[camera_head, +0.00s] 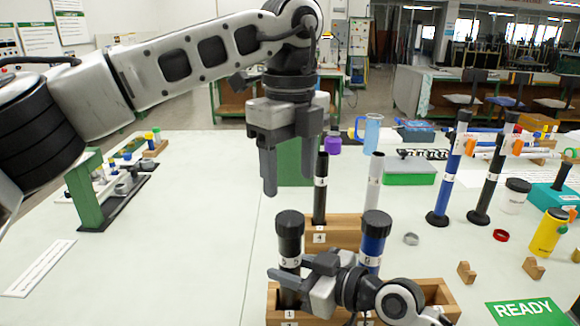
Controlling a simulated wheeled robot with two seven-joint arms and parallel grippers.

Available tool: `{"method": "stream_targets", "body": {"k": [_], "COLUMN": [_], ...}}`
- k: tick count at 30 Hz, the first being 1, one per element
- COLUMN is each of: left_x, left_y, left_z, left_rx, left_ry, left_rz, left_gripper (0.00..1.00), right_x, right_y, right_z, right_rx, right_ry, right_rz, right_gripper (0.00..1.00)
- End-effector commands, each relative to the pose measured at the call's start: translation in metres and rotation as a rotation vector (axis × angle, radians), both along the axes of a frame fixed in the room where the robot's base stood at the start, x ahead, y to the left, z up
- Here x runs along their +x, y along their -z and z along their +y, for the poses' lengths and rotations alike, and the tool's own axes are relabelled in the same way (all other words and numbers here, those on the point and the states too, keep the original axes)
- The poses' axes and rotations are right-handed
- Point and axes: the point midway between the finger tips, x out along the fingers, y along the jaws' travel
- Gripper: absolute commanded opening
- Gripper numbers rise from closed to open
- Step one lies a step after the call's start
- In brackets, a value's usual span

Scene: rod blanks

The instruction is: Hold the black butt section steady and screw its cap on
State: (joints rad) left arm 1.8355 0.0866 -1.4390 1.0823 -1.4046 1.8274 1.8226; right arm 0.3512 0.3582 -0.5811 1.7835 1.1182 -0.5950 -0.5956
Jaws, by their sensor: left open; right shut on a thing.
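The black butt section (290,253) stands upright in the left part of the front wooden rack (273,300). A wider black cap (290,222) sits on its top end; I cannot tell how tightly it is screwed. My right gripper (286,278) is shut on the butt section below the cap, and its fingers hide part of the tube. My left gripper (288,182) points down above the cap, open and empty, with clear space between its fingertips and the cap. A blue section (373,250) with a similar black cap (377,222) stands to the right in the same rack.
Behind is another wooden rack (345,232) with a black rod (320,190) and a grey rod (374,185). Tall blue (447,185) and black (487,185) rods stand at right, with a yellow bottle (546,234) and a READY card (527,312). The table left of the racks is largely clear.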

Motion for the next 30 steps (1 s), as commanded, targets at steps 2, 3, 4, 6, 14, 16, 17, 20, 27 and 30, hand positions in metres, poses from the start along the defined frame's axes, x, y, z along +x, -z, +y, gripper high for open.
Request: {"method": "stream_targets", "body": {"k": [2,3,4,6,14,16,17,20,27,30], "left_x": [0.0,0.0,0.0,0.0,0.0,0.0,0.0,0.0,0.0,0.0], "left_y": [0.0,0.001,0.002,0.007,0.046,0.056,0.06,0.071,0.081,0.081], "left_z": [0.0,0.0,0.0,0.0,0.0,0.001,0.001,0.001,0.0,0.0], "left_rx": [0.0,0.0,0.001,0.001,0.001,0.001,0.0,0.002,0.0,0.0], "left_ry": [0.001,0.001,0.001,0.001,0.003,0.002,0.002,0.001,0.002,0.002], "left_rz": [0.0,0.0,0.001,0.001,0.003,0.004,0.003,0.002,0.0,0.0], "left_gripper": [0.6,0.6,0.6,0.6,0.6,0.6,0.6,0.6,0.6,0.6], "right_x": [0.0,0.0,0.0,0.0,0.0,0.0,0.0,0.0,0.0,0.0], "right_y": [0.0,0.0,0.0,0.0,0.0,0.0,0.0,0.0,0.0,0.0], "right_z": [0.0,0.0,0.0,0.0,0.0,0.0,0.0,0.0,0.0,0.0], "right_rx": [-0.001,-0.001,-0.001,-0.001,-0.001,-0.001,-0.001,-0.001,-0.001,-0.001], "right_ry": [0.0,0.0,0.0,0.0,0.0,0.0,0.0,0.0,0.0,0.0], "right_rz": [0.001,0.001,0.001,0.001,0.001,0.001,0.001,0.001,0.001,0.001], "right_gripper": [0.0,0.0,0.0,0.0,0.0,0.0,0.0,0.0,0.0,0.0]}}
